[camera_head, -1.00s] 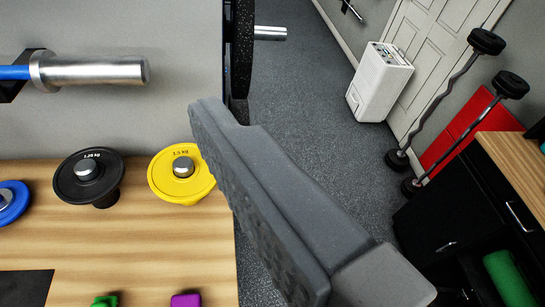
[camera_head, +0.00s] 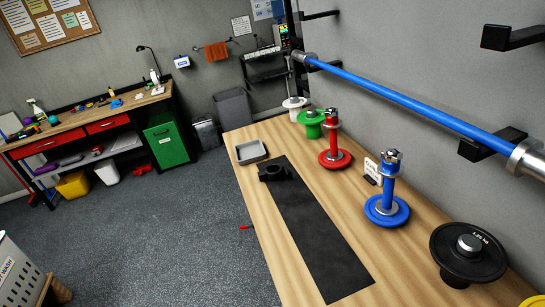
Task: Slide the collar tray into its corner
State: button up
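The collar tray, a small grey open tray (camera_head: 250,161), sits on the wooden bench (camera_head: 262,212) near its far left end, a little in from the edges. It looks empty, though its inside is small in view. It lies just beyond the far end of a long black mat (camera_head: 318,242). My gripper is not in view now.
A blue bar (camera_head: 420,107) hangs above. Floor (camera_head: 185,215) left of the bench is open.

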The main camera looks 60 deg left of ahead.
aim_at(253, 151)
jog(key=u, duration=1.8)
jog(key=i, duration=0.55)
jog(key=u, duration=0.6)
jog(key=i, duration=1.25)
jog(key=z, duration=0.65)
jog(key=i, duration=0.75)
jog(key=z, duration=0.6)
